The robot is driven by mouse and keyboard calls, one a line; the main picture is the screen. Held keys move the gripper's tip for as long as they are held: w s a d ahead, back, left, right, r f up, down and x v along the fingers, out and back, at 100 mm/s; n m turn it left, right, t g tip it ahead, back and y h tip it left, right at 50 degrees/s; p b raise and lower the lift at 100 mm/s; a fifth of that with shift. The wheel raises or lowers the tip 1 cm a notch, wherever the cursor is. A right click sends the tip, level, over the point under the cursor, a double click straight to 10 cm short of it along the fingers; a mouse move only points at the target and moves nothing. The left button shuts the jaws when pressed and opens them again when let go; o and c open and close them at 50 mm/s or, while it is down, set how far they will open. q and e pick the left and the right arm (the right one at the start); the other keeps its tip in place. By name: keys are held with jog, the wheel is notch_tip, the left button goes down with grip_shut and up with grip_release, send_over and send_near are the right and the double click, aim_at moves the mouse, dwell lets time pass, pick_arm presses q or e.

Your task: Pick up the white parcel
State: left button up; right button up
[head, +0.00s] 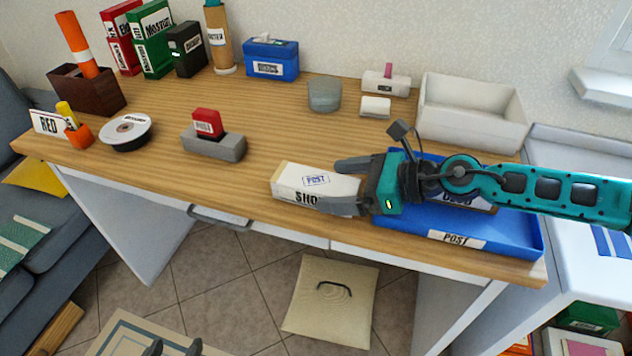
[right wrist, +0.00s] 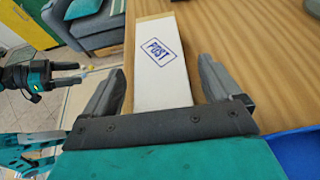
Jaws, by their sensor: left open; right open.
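The white parcel (head: 300,183) lies on the wooden desk near its front edge, with a blue POST stamp on top and dark lettering on its front side. My right gripper (head: 342,184) is open, with its fingers on either side of the parcel's right end. In the right wrist view the parcel (right wrist: 162,75) lies between the open fingers (right wrist: 163,85), with a gap showing on both sides. My left gripper (head: 174,346) is open and empty, low in front of the desk; it also shows in the right wrist view (right wrist: 82,74).
A blue POST tray (head: 515,235) lies under my right forearm, right of the parcel. A grey stamp holder (head: 215,146) with a red block stands to the left. A white open bin (head: 475,125) stands behind.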

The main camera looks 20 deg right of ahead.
jog(key=c, duration=1.2)
jog(key=shift+o, duration=0.2)
jog(key=shift+r, duration=0.1)
